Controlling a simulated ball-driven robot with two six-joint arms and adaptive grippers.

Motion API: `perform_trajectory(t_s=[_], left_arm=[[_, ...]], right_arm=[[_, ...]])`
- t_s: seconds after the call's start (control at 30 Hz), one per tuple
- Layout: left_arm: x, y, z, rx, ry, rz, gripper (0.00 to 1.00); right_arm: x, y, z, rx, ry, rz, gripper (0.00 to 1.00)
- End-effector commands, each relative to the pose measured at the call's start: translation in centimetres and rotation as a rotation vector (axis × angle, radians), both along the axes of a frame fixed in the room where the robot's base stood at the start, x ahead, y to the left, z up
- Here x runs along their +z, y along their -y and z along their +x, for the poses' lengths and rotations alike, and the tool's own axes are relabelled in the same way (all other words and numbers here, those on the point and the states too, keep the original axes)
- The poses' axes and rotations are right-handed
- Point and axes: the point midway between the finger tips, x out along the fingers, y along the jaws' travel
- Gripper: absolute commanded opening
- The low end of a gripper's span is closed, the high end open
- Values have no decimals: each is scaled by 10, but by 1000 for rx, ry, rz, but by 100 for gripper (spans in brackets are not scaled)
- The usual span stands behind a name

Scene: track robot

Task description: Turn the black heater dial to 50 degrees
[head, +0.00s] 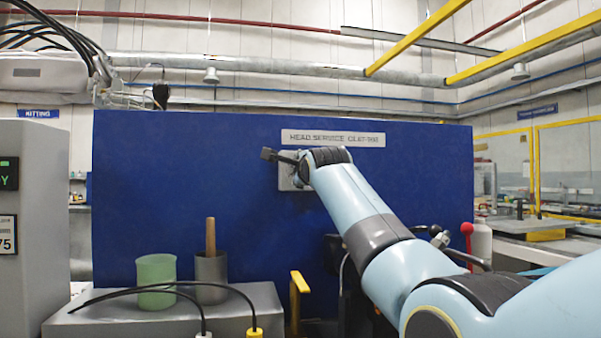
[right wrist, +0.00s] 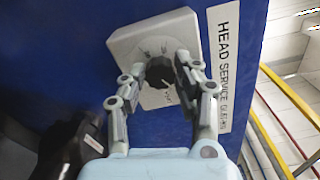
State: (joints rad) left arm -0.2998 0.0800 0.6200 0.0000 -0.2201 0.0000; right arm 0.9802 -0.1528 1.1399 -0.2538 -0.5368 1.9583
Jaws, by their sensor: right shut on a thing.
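The black heater dial (right wrist: 159,72) sits on a pale square plate (right wrist: 129,45) on the blue panel, in the right wrist view. My right gripper (right wrist: 160,72) has its two fingers on either side of the dial and is shut on it. The dial's marks are too small to read. In the head view the plate (head: 287,179) shows only in part behind my right gripper (head: 285,158), and the dial is hidden there. My left gripper is not in view.
The blue panel (head: 180,190) carries a "HEAD SERVICE" label (head: 333,138) above the plate. A green cup (head: 156,275) and a grey cup (head: 210,277) with a wooden handle stand on a grey ledge, lower left. A yellow bar (head: 299,285) stands right of them.

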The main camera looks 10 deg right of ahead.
Motion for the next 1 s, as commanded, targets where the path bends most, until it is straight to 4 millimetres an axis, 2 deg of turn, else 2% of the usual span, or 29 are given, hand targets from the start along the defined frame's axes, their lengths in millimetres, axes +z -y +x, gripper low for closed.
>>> perform_trajectory(t_s=[0.03, 0.4, 0.43, 0.6, 0.87, 1.0], left_arm=[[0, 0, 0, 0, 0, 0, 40], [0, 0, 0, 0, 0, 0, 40], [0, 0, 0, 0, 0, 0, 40], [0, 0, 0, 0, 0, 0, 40], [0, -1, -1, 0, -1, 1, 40], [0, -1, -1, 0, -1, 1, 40]], right_arm=[[-5, 0, 0, 0, -8, 4, 0], [-5, 0, 0, 0, -8, 6, 0], [-5, 0, 0, 0, -8, 6, 33], [-3, 0, 0, 1, -6, 6, 53], [-1, 0, 0, 1, -2, 6, 53], [-2, 0, -8, 0, -1, 7, 53]])
